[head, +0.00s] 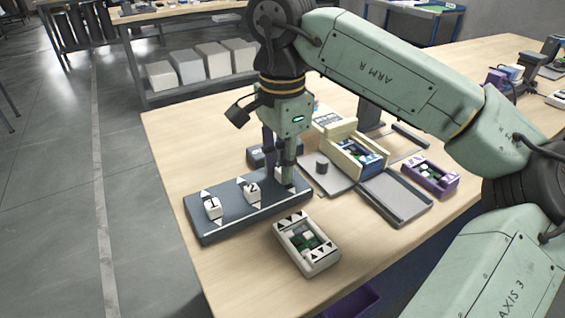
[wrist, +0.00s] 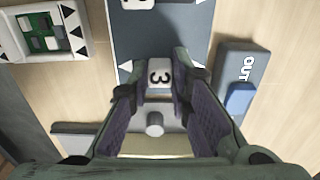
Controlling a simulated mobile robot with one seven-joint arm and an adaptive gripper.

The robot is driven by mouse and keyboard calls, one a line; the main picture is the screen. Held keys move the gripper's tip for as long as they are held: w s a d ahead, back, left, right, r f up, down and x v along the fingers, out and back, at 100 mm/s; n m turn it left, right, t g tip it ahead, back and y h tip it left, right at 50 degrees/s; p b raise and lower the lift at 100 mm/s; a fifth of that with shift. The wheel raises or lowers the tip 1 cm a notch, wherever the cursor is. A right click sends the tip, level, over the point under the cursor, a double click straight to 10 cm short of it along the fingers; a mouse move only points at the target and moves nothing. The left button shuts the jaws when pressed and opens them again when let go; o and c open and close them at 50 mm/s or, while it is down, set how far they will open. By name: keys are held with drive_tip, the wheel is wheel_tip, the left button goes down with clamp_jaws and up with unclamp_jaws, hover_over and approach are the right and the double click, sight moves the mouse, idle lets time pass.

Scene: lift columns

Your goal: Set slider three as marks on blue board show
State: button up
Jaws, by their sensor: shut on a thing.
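A dark slider panel (head: 235,215) lies on the table, with white knobs one (head: 212,207) and two (head: 252,190) in plain view. My gripper (head: 283,180) is down at the panel's far right end and mostly hides the third knob there. In the wrist view, slider three (wrist: 158,76) sits between the fingers of my gripper (wrist: 158,88), which are shut on it. White triangles flank it on the panel. A blue-edged board (head: 372,158) stands in a cream frame behind the panel; its marks are too small to read.
A white board with black triangles (head: 308,247) lies in front of the panel. A purple board (head: 430,178) lies at right. A grey block marked OUT (wrist: 240,75) stands beside the panel. A grey tray (head: 395,200) lies before the cream frame (head: 340,160). The front left table is bare.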

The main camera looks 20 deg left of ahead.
clamp_jaws()
drive_tip(key=shift+w+a, duration=0.65)
drive_tip(key=shift+a, duration=0.2)
drive_tip(key=o, duration=0.8)
unclamp_jaws()
drive_tip(key=shift+r, duration=0.1)
wheel_tip(320, 180, up, 12)
drive_tip(key=shift+f, duration=0.1)
